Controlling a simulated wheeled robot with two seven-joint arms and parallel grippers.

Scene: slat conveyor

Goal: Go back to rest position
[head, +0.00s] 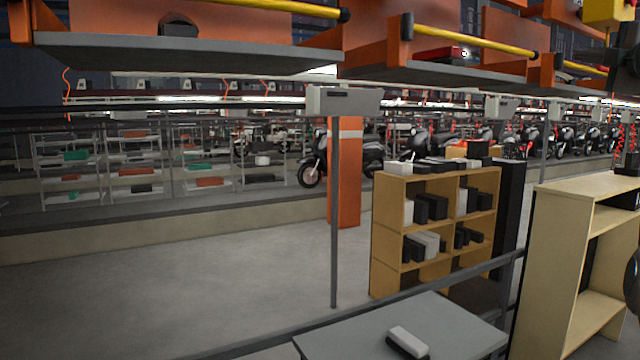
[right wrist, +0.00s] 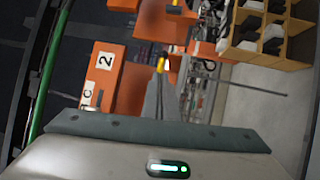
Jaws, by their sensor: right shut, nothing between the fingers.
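My right gripper (right wrist: 161,85) shows in the right wrist view, its grey fingers together and pointing away from the wide palm at the bottom. Nothing shows between the fingers. The gripper is in the air, with orange panels and the hall floor behind it. In the head view I cannot make it out clearly; only dark parts show at the right edge. My left gripper is in neither view.
A grey table (head: 455,325) with a small white-and-black box (head: 408,342) stands low in front. A wooden shelf (head: 385,230) with boxes and a pale shelf unit (head: 555,240) stand right. An orange conveyor (head: 190,55) hangs overhead. Floor at left is open.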

